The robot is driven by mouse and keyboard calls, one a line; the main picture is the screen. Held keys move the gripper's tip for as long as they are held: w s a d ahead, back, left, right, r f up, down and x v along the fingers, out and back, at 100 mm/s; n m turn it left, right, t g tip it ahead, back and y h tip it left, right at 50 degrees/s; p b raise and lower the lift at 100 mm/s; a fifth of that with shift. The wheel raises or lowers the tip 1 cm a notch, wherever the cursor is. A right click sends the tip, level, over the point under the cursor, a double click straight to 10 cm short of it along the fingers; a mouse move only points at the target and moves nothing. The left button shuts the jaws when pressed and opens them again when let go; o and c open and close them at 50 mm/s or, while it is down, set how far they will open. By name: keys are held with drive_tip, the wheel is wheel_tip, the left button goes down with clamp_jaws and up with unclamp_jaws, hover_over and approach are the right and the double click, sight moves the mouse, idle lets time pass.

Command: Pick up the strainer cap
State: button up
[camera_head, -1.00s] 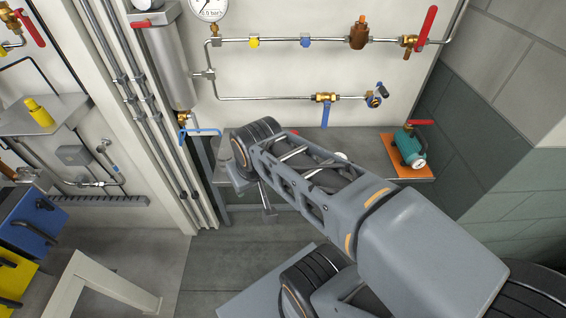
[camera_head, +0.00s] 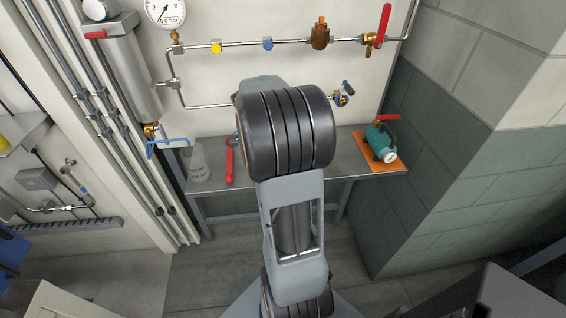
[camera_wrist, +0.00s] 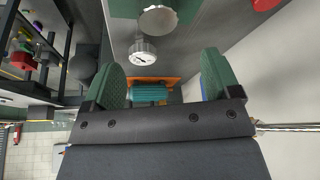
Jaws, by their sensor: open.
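My gripper (camera_wrist: 165,72) is open in the wrist view, its two green-padded fingers apart with nothing held. A round pale metal disc (camera_wrist: 158,20) shows beyond the fingers at the top of the wrist view. It may be the strainer cap, but I cannot tell for sure. A bronze strainer-like fitting with an orange top (camera_head: 320,33) sits on the upper pipe in the head view. My arm hides my gripper and the middle of the bench in the head view.
The bench (camera_head: 350,165) holds a teal pump (camera_head: 380,142) on an orange plate, a red wrench (camera_head: 229,160) and a clear container (camera_head: 198,163). A small gauge (camera_wrist: 141,50) shows near the disc. Pipes and a red valve handle (camera_head: 385,22) line the wall.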

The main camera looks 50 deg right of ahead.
drive_tip(key=shift+p+x, duration=0.75)
drive_tip(key=shift+x, duration=4.1)
drive_tip(key=shift+a, duration=0.1)
drive_tip(key=c, duration=1)
